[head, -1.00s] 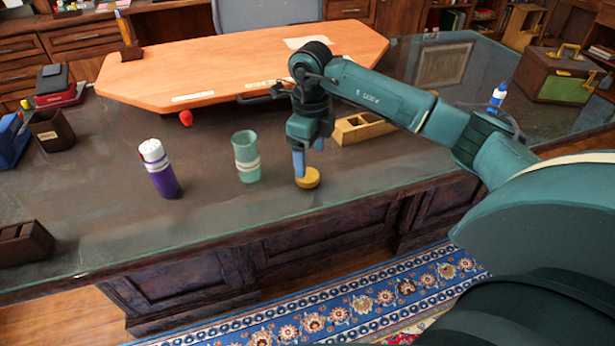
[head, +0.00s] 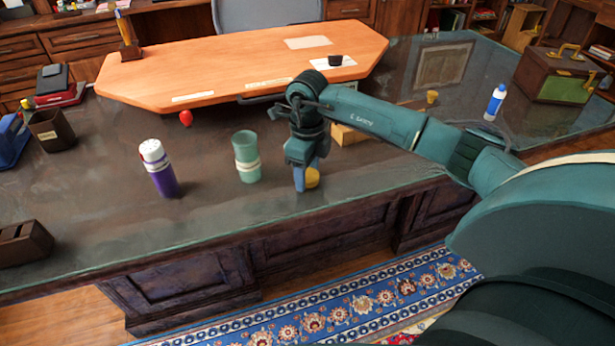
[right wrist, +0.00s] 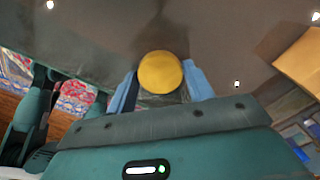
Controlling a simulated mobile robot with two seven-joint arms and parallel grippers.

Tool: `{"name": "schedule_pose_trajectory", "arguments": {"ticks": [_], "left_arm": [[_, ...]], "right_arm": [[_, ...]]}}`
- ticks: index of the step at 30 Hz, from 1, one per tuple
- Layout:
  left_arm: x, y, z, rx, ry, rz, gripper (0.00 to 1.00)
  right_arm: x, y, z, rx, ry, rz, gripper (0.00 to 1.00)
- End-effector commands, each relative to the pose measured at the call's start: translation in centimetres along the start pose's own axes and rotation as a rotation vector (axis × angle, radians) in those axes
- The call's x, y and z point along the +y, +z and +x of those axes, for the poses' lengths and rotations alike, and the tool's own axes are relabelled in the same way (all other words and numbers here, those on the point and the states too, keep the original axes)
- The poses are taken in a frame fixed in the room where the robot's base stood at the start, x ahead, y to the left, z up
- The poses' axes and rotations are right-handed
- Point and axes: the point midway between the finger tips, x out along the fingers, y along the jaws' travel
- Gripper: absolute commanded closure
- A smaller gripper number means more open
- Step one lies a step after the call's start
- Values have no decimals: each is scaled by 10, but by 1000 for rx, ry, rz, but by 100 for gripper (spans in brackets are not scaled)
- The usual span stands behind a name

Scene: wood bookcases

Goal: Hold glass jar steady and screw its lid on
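The glass jar (head: 247,158) is a green translucent vessel with a pale band. It stands upright on the glass-topped desk, apart from my right gripper. The lid (head: 313,178) is a round yellow disc on the desk to the jar's right. My right gripper (head: 306,185) points down at the lid, and its blue fingers partly hide it in the head view. In the right wrist view the lid (right wrist: 160,72) lies between the two parted fingers, close to both. I cannot tell if they press on it. My left gripper is not in view.
A purple cylinder with a white top (head: 160,168) stands left of the jar. A wooden box (head: 348,134) sits behind my right gripper. A large wooden board (head: 230,65) covers the back of the desk.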

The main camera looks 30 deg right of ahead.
Motion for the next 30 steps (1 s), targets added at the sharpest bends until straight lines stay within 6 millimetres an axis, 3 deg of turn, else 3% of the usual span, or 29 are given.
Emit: {"name": "schedule_pose_trajectory", "arguments": {"ticks": [9,17,20,30], "left_arm": [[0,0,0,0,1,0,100],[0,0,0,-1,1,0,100],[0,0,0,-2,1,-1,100],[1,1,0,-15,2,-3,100]], "right_arm": [[0,0,0,0,0,0,75],[0,0,-3,-1,-1,0,75],[-1,0,-15,-2,-2,1,75],[0,0,-81,-3,-3,0,75]]}}
